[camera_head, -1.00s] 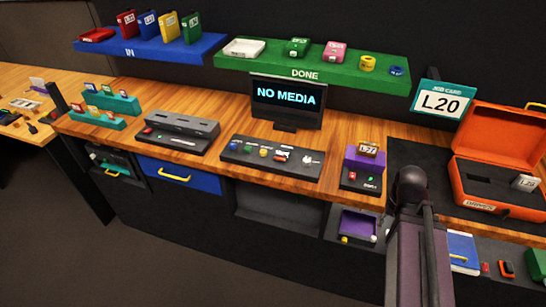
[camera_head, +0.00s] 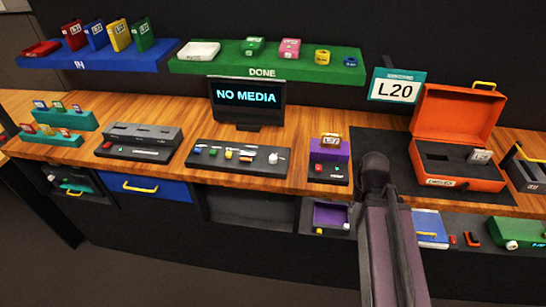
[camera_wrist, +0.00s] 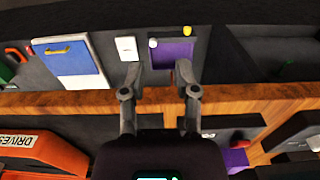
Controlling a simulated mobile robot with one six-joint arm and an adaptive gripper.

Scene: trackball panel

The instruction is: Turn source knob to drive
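The dark control panel (camera_head: 237,157) lies on the wooden counter in front of a monitor (camera_head: 248,97) reading "NO MEDIA". It carries several small coloured controls and a white round part (camera_head: 272,157) at its right end. The controls are too small for me to tell which is the source knob or where it points. My gripper (camera_wrist: 158,73) shows in the wrist view with its two fingers apart and nothing between them. It is over the counter's front edge, near the purple tray, away from the panel. In the head view my arm hides the gripper.
An orange case (camera_head: 455,182) stands open on a dark mat right of my arm. A purple block (camera_head: 328,149) on a small stand is right of the panel. A grey slotted unit (camera_head: 140,140) stands left. Shelves with coloured cartridges hang above. An open purple tray (camera_head: 329,216) sits below the counter.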

